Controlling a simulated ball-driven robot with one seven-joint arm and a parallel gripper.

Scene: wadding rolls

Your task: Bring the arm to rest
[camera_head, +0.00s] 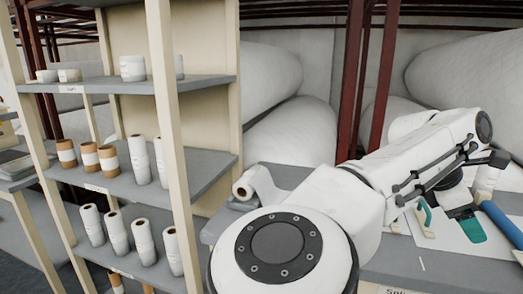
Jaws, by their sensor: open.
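My white arm (420,160) reaches from its round shoulder joint (278,240) at the bottom middle up and to the right, over a grey worktop (440,265). Black rods run along its side. The far end of the arm is at the right edge, where dark and white parts overlap. I cannot make out my gripper there; its fingers are hidden or outside the picture.
A shelf rack (165,140) on the left holds white rolls (139,160) and brown-banded rolls (66,152). A white roll (258,186) lies on the worktop beside my arm. A blue cylindrical thing (502,223) and a teal thing (470,229) lie at right. Large wadding rolls (268,80) fill the back, behind red posts (350,80).

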